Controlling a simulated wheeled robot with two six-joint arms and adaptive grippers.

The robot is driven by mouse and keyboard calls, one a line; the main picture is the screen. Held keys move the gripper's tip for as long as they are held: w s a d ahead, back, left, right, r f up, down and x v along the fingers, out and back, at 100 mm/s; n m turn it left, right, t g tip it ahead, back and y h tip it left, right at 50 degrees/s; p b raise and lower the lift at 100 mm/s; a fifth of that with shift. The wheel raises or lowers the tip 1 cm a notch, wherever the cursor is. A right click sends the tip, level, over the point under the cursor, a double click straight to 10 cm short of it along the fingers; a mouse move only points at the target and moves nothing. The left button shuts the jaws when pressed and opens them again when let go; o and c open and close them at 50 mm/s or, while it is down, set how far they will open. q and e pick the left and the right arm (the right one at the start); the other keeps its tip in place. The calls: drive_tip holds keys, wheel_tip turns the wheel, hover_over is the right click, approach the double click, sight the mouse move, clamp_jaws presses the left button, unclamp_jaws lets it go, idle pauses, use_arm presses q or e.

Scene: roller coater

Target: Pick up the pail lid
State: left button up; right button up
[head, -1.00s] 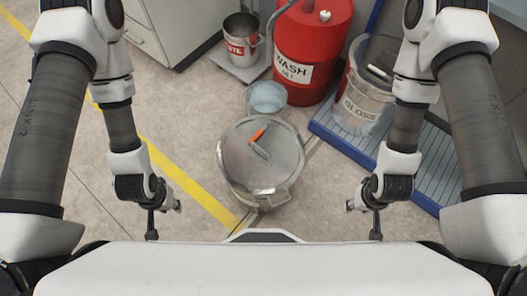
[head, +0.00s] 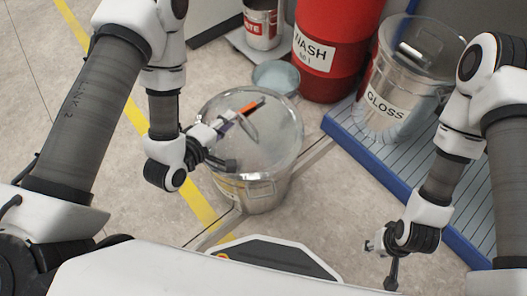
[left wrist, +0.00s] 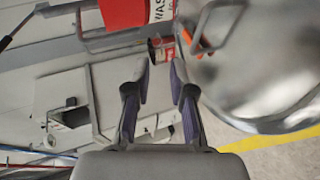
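A steel pail (head: 262,192) stands on the floor with a round shiny lid (head: 272,142) on top. The lid has an upright bar handle with an orange part (head: 252,105). The lid fills the right of the left wrist view (left wrist: 265,75), with its handle (left wrist: 195,38) near the top. My left gripper (head: 228,143) is over the near left part of the lid in the head view, close to the handle. Its fingers are apart and empty in the left wrist view (left wrist: 162,72). My right gripper (head: 376,265) is open and empty, low at the right.
A lidded GLOSS pail (head: 385,100) stands on a blue-edged ribbed platform (head: 410,165) at right. A red WASH drum (head: 335,70), a clear bluish container (head: 276,78) and a small labelled can (head: 262,28) are behind.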

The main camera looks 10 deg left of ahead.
use_arm(q)
drive_tip(key=b, duration=0.4)
approach(247, 121)
drive_tip(key=shift+w+d+f, duration=0.15)
drive_tip(key=shift+w+f, duration=0.2)
drive_tip(key=shift+w, duration=0.15)
drive_tip(key=shift+w+d+f, duration=0.15)
drive_tip(key=shift+w+f, duration=0.25)
drive_tip(key=shift+w, duration=0.1)
drive_tip(key=shift+w+a+f, duration=0.1)
drive_tip(key=shift+f, duration=0.1)
drive_tip(key=shift+w, duration=0.3)
drive_tip(key=b+x, duration=0.1)
drive_tip(key=x, duration=0.1)
drive_tip(key=b+x, duration=0.1)
drive_tip(key=x, duration=0.1)
drive_tip(key=b+x, duration=0.1)
drive_tip(key=x, duration=0.2)
drive_tip(key=shift+d+r, duration=0.15)
drive_tip(key=shift+d, duration=0.15)
use_arm(e)
wheel_tip(247, 121, down, 10)
drive_tip(key=shift+f, duration=0.25)
use_arm(q)
drive_tip(key=shift+r, duration=0.1)
clamp_jaws()
use_arm(e)
drive_tip(key=shift+d, duration=0.1)
